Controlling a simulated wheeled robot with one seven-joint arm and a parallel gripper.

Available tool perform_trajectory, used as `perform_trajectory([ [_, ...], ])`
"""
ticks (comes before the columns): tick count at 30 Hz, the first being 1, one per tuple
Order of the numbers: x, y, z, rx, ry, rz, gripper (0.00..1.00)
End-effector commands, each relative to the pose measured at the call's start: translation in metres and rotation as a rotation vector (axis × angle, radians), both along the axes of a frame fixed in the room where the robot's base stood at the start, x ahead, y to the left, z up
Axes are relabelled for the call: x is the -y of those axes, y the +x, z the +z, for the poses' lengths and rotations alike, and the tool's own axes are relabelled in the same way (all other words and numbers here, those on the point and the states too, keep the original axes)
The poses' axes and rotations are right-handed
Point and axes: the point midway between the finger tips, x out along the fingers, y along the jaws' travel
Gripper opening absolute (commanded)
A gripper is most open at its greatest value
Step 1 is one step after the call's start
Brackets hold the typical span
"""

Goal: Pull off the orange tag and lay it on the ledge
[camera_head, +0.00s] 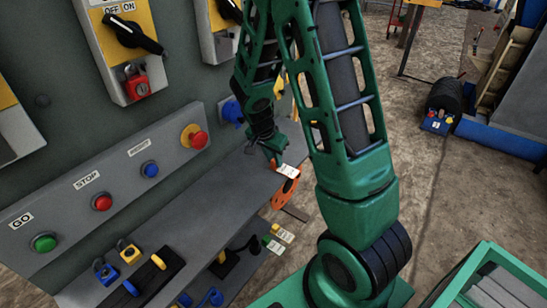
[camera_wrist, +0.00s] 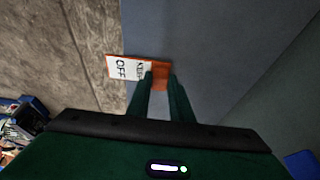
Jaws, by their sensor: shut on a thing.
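The orange tag (camera_wrist: 161,76) has a white label reading KEEP OFF and lies between my fingertips in the wrist view. Its label sticks out to the left past the edge of the grey ledge (camera_wrist: 215,50), over the floor. In the head view the tag's white label (camera_head: 287,171) shows just below my gripper (camera_head: 275,158), at the right end of the ledge (camera_head: 190,205). My gripper is shut on the tag. My fingers hide part of it. I cannot tell whether the tag touches the ledge.
A round orange piece (camera_head: 285,194) shows below the ledge's end. More tags (camera_head: 283,234) hang lower down. Padlocks (camera_head: 128,251) and a black tray (camera_head: 152,278) sit at the ledge's near left. A button panel (camera_head: 120,180) runs behind. The ledge's middle is clear.

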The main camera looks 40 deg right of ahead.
Motion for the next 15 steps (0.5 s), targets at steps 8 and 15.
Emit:
perform_trajectory([
  [8, -0.0001, 0.0001, -0.0025, 0.000, 0.000, 0.000, 0.41],
  [15, -0.0003, 0.0001, -0.0022, 0.000, 0.000, 0.000, 0.41],
])
